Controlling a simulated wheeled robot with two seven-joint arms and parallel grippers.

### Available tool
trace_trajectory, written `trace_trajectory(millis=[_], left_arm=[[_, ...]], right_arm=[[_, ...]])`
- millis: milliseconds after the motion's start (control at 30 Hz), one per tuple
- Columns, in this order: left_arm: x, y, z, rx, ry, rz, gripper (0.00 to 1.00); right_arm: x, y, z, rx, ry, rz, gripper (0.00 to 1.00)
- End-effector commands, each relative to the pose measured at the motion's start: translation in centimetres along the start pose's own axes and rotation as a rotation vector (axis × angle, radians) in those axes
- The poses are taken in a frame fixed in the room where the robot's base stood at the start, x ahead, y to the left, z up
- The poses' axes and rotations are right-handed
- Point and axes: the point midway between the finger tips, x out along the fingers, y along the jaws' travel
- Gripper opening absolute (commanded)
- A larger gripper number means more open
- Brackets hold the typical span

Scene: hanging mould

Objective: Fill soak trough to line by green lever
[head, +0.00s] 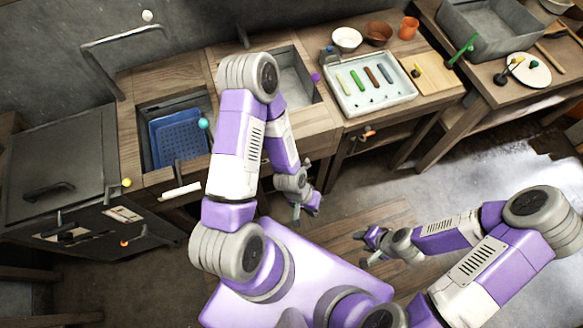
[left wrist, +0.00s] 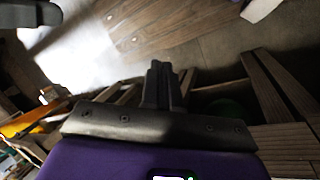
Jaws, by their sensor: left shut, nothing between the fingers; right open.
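A grey rectangular trough (head: 458,22) stands on the wooden counter at the top right of the head view. Its inside is partly visible; I cannot make out a fill line or a water level. A green lever (head: 465,47) leans up beside its near left side, with a dark base. My left gripper (head: 307,210) hangs low in front of the counter, far from the lever, and is shut and empty. Its closed fingers show in the left wrist view (left wrist: 164,82). My right gripper (head: 368,247) is open and empty, low over the floor, also away from the lever.
Another lever with a yellow knob (head: 517,61) stands near a white round plate (head: 528,70). A white tray (head: 341,98) with coloured bars, bowls (head: 347,38) and an orange cup (head: 409,27) stand on the counter. A blue basket (head: 178,140) sits in the left sink. Floor at right is clear.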

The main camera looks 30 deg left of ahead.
Motion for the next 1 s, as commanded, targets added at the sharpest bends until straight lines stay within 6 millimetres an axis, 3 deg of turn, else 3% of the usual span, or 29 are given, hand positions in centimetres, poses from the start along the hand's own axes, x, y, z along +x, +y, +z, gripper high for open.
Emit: trace_trajectory(millis=[133,233,500,700,1000], left_arm=[[-1.3,0.9,-3.5,0.216,-0.005,0.037,0.0],[-3.4,0.4,-6.2,0.432,-0.02,0.004,0.0],[-10.9,-4.1,-12.1,0.829,-0.065,-0.287,0.0],[-13.3,-5.5,-13.3,0.895,-0.083,-0.387,0.0],[-13.2,-5.5,-13.3,0.894,-0.085,-0.385,0.0]], right_arm=[[1.6,0.6,-0.1,0.0,0.0,0.0,0.43],[2.8,1.1,-0.1,0.0,0.0,0.0,0.43],[4.9,1.8,-0.2,0.0,0.0,0.0,0.43],[5.1,1.9,-0.2,0.0,0.0,0.0,0.43],[5.1,1.9,-0.2,0.0,0.0,0.0,0.43]])
